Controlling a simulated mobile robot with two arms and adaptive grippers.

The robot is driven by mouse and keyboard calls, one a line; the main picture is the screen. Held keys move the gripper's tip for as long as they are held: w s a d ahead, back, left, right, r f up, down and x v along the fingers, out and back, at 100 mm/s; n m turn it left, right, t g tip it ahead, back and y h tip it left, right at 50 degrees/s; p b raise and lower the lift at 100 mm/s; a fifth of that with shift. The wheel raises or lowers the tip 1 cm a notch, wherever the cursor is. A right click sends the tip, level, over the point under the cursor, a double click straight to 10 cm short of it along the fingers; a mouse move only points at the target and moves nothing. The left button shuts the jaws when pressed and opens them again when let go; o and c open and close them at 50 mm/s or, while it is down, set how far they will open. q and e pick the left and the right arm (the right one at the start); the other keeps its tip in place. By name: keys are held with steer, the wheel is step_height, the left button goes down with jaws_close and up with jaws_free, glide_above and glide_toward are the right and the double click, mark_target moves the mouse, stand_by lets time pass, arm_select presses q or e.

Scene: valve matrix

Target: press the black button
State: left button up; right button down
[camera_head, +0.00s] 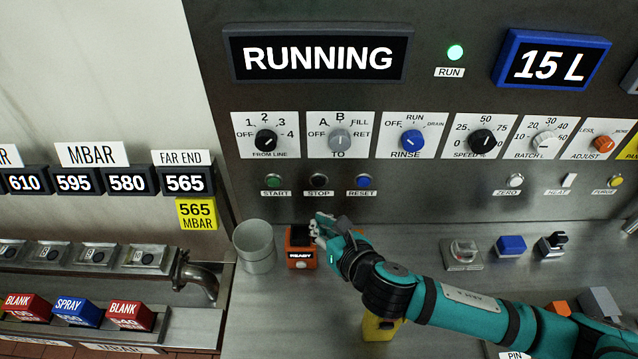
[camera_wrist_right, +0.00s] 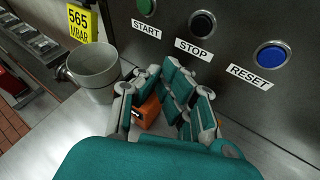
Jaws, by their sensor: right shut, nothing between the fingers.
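The black button (camera_head: 319,181) sits on the steel panel above a STOP label, between the green START button (camera_head: 273,181) and the blue RESET button (camera_head: 363,181). The wrist view shows the black button (camera_wrist_right: 202,23) at the top, beyond my fingers. My right gripper (camera_head: 318,226) is shut and empty, below the black button and apart from it. In the wrist view, the right gripper's fingers (camera_wrist_right: 160,85) point up toward the panel. My left gripper is in neither view.
An orange box labelled READY (camera_head: 300,262) stands right by my right fingers, partly hidden by them. A grey cup (camera_head: 254,250) stands left of it. Dials line the panel above the buttons.

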mark_target(319, 182)
steer(key=w, duration=0.6)
steer(key=shift+w, duration=0.35)
stand_by(0.6)
stand_by(0.5)
steer(key=shift+w+r, duration=0.1)
steer(key=shift+w, duration=0.25)
steer(key=shift+w+p, duration=0.3)
steer(key=shift+w, duration=0.25)
stand_by(0.7)
steer(key=shift+s, duration=0.15)
steer(key=shift+s+p, duration=0.5)
steer(key=shift+s, duration=0.25)
